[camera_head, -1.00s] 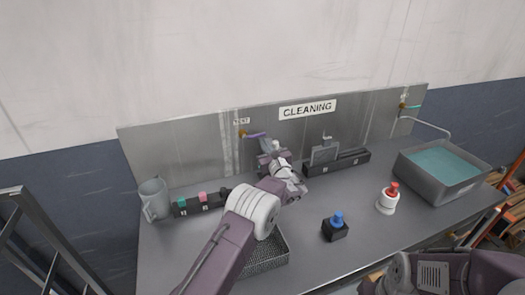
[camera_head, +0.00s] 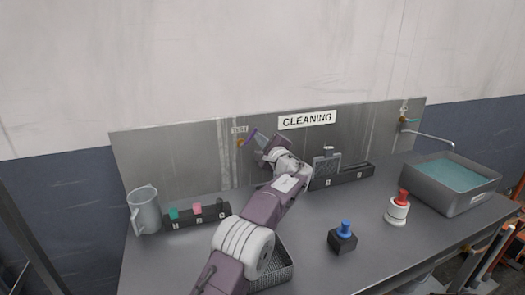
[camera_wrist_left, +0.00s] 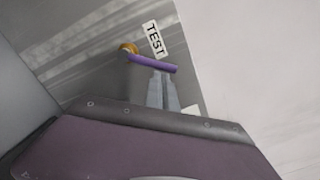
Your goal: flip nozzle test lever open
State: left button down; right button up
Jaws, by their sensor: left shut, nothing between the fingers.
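The purple test lever (camera_head: 250,135) sits on a brass valve on the metal backsplash, below the TEST label (camera_head: 240,129). It slants up to the right from its pivot. In the left wrist view the lever (camera_wrist_left: 152,63) runs from the brass pivot across the tip of my gripper. My left gripper (camera_head: 262,138) is shut and empty, close by the lever's right side. Its fingers (camera_wrist_left: 160,88) reach up to the lever in the wrist view; I cannot tell whether they touch. My right gripper is not in view.
A wire basket (camera_head: 278,274) lies under my left arm. A clear jug (camera_head: 146,212) and a black block with coloured pieces (camera_head: 198,217) stand left. A dark rack (camera_head: 343,175), blue-topped item (camera_head: 343,239), red-topped bottle (camera_head: 398,209) and water basin (camera_head: 452,205) stand right.

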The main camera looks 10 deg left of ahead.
pick_arm(q)
jog(key=n+b, duration=0.1)
jog(key=a+r+n, duration=0.1)
jog(key=n, duration=0.1)
jog(key=s+n+b, duration=0.1)
jog(key=shift+a+r+n+b, duration=0.2)
jog(key=shift+r+n+b, duration=0.05)
jog(key=shift+n+b, duration=0.05)
jog(key=shift+s+a+r+n+b, duration=0.25)
jog(key=shift+a+n+b, duration=0.15)
jog(key=shift+n, duration=0.35)
jog(key=shift+s+a+r+n+b, duration=0.25)
jog(key=shift+n+b, duration=0.2)
jog(key=shift+n, duration=0.3)
